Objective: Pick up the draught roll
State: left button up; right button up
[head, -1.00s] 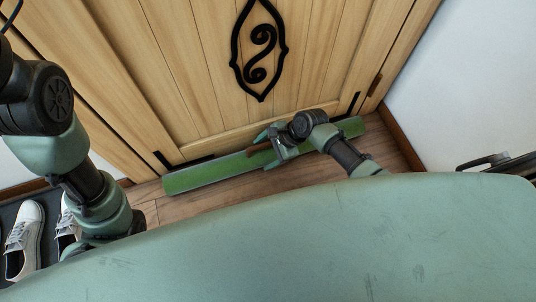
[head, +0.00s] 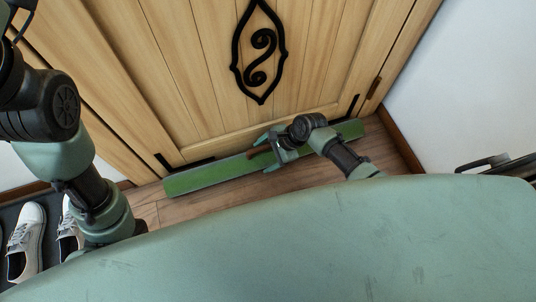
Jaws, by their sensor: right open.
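The draught roll (head: 208,178) is a long green roll lying on the floor along the foot of the wooden door. It runs from the lower left to the right, and its middle is partly covered by my right arm. A small brown part (head: 259,151) shows at its middle, beside the fingers. My right gripper (head: 267,149) is open at the middle of the roll, with its fingers over or around it; the exact contact is hidden. My left arm comes in at the left edge, and its gripper is out of sight.
The wooden door (head: 200,75) with a black scroll ornament (head: 262,52) stands right behind the roll. White shoes (head: 27,240) sit on a dark mat at the lower left. A white wall (head: 470,85) is on the right. Wooden floor (head: 165,212) shows in front of the roll.

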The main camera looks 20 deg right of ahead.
grip_shut()
jog(key=shift+r+b, duration=0.2)
jog(key=shift+b, duration=0.25)
